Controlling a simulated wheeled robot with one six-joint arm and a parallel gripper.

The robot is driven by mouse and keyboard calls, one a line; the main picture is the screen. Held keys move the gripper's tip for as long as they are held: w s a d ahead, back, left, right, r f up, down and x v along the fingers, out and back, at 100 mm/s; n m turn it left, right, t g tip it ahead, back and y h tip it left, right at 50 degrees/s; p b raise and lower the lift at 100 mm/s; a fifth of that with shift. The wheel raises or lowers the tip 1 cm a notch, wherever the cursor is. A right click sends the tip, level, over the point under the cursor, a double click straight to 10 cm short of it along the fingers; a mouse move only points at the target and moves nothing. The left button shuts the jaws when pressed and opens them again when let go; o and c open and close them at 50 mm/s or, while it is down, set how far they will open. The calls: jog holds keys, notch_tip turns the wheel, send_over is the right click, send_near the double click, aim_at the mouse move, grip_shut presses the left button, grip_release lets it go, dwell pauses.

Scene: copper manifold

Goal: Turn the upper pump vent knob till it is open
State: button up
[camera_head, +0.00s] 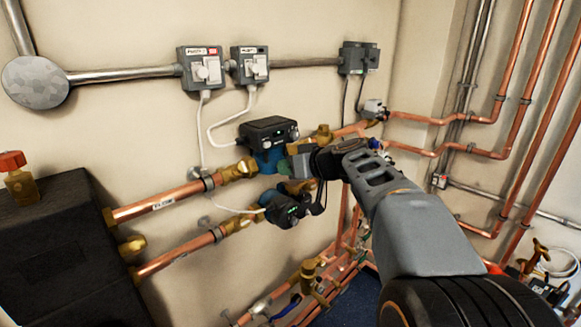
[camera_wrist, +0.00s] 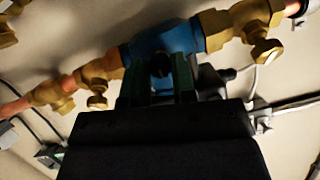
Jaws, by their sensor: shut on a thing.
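The upper pump has a black control head (camera_head: 268,131) and a blue body (camera_head: 267,160) in the head view. Its blue body (camera_wrist: 163,38) also shows at the top of the wrist view, between brass fittings. My gripper (camera_head: 287,166) reaches in from the right at the blue body. In the wrist view my gripper (camera_wrist: 160,74) has its two fingers on either side of a small dark vent knob (camera_wrist: 160,65) at the front of the blue body, and is shut on it. The knob is hidden in the head view. Its turn angle cannot be told.
The lower pump (camera_head: 285,210) sits close below my gripper. Copper pipes (camera_head: 160,200) run left to a black box (camera_head: 55,245). Switch boxes (camera_head: 201,68) with white cables are on the wall above. More copper pipes (camera_head: 470,115) stand at the right.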

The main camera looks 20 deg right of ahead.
jog(key=shift+f, duration=0.1)
jog(key=m+y+b, duration=0.2)
jog(key=m, duration=0.2)
jog(key=m+y+b, duration=0.2)
jog(key=m+b, duration=0.1)
jog(key=m, duration=0.2)
jog(key=m+t+y+b, duration=0.1)
jog(key=m+y+b, duration=0.2)
jog(key=m, duration=0.1)
jog(key=shift+w+d+f+m, duration=0.1)
jog(key=shift+d+f+m, duration=0.2)
jog(key=shift+f+m, duration=0.1)
jog(key=shift+m, duration=0.3)
dwell(0.6)
jog(key=o, duration=0.9)
jog(key=shift+o, duration=0.2)
jog(key=v, duration=1.3)
jog(key=shift+s+d+f, duration=0.15)
jog(key=shift+s+d, duration=0.1)
jog(key=shift+s, duration=0.05)
